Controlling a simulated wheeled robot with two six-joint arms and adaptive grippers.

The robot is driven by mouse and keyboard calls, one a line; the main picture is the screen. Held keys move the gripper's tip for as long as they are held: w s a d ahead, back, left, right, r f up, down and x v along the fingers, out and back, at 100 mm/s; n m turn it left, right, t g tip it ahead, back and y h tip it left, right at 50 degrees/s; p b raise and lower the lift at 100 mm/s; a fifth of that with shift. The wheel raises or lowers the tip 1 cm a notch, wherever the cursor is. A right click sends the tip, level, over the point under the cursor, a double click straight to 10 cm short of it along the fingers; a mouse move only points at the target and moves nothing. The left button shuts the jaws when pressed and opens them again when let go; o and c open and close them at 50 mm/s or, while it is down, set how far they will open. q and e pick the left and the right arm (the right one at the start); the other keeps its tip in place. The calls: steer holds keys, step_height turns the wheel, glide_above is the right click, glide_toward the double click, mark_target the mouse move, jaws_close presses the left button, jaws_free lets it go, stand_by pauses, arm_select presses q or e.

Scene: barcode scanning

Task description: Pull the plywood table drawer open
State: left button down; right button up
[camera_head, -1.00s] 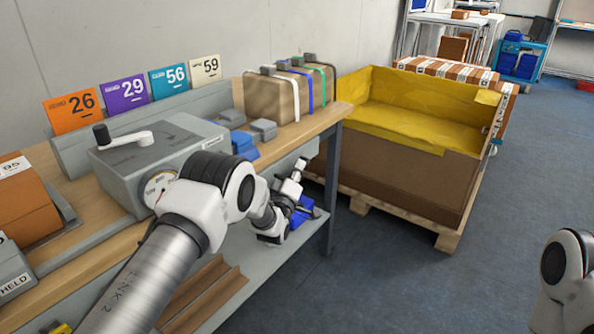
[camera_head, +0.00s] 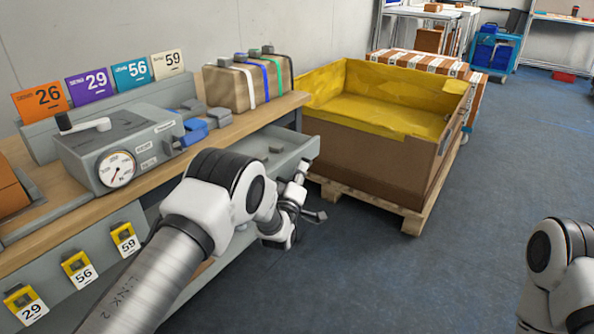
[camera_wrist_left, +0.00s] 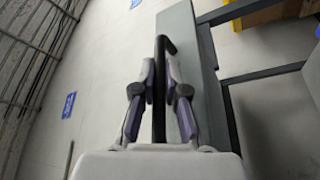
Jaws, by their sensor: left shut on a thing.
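The plywood-topped table (camera_head: 225,128) runs along the wall in the head view. Its grey drawer (camera_head: 297,147) stands out from the table front near the far end, with its inside visible and a small grey thing in it. My left gripper (camera_head: 302,168) is at the drawer's front, small and partly covered by my own arm. In the left wrist view, its two fingers (camera_wrist_left: 160,92) are shut on a dark bar handle (camera_wrist_left: 161,55), beside a grey panel. My right gripper is not in view; only part of my right arm shows at the right edge.
A yellow-lined brown crate (camera_head: 375,165) on a pallet stands just beyond the drawer. A grey device with a dial (camera_head: 118,165), blue blocks (camera_head: 195,130) and strapped boxes (camera_head: 235,88) are on the table. Yellow numbered tags (camera_head: 75,262) hang on its front. Floor to the right is clear.

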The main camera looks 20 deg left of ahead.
arm_select(q)
steer(key=shift+f, duration=0.1)
steer(key=c, duration=1.5)
jaws_free()
steer(key=shift+s, duration=0.15)
steer(key=v, duration=1.1)
steer(key=shift+s, duration=0.4)
